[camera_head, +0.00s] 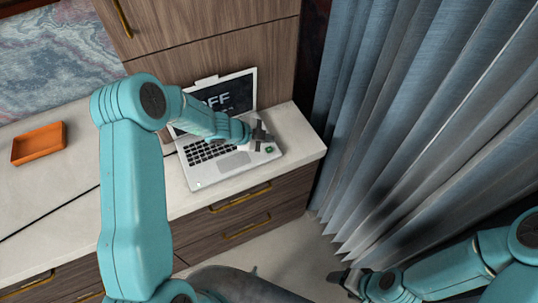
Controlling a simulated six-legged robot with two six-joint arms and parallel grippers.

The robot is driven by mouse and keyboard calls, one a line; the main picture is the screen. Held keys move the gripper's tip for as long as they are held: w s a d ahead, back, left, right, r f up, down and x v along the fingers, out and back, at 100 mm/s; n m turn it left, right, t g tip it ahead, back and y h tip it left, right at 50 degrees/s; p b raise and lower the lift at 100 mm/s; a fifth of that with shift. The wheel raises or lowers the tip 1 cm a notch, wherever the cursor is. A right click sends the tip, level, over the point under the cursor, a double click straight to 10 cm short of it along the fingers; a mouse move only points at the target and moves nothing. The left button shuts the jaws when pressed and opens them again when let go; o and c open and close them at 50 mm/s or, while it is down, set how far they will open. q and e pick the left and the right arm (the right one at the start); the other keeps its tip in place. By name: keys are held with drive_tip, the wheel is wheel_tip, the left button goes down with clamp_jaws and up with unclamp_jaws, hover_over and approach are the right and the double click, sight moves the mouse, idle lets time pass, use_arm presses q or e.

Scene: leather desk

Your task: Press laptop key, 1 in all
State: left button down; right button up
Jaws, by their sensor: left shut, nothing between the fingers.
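An open white laptop (203,175) sits on the pale countertop. Its dark screen (242,97) shows large letters, of which "FF" can be read; my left arm covers the rest. A small green key (270,149) shows at the right side of the keyboard deck. My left gripper (262,138) is shut and empty over the upper right of the deck, just beyond the green key. I cannot tell whether it touches the laptop. My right gripper (340,277) is low at the bottom, away from the laptop, over the floor; its finger opening is too small to tell.
An orange tray (38,145) stands on the counter (70,180) at the far left. Blue curtains (420,110) hang to the right of the counter. Wooden cabinet panels (200,40) rise behind the laptop. The counter between the tray and my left arm is clear.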

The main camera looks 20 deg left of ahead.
sight(275, 147)
use_arm(q)
drive_tip(key=shift+f+b, duration=0.55)
drive_tip(key=shift+f, duration=0.65)
use_arm(e)
drive_tip(key=shift+f, duration=0.95)
use_arm(q)
drive_tip(key=shift+f+b, duration=0.3)
drive_tip(key=shift+f, duration=0.1)
use_arm(e)
drive_tip(key=shift+f, duration=0.3)
use_arm(q)
drive_tip(key=shift+f, duration=0.35)
use_arm(e)
drive_tip(key=shift+f, duration=0.25)
use_arm(q)
drive_tip(key=shift+r+p, duration=0.55)
drive_tip(key=shift+r, duration=0.25)
use_arm(e)
drive_tip(key=shift+r, duration=0.8)
use_arm(q)
wheel_tip(275, 147, up, 5)
drive_tip(key=p, duration=0.5)
use_arm(e)
wheel_tip(275, 147, up, 5)
drive_tip(key=shift+f, duration=0.1)
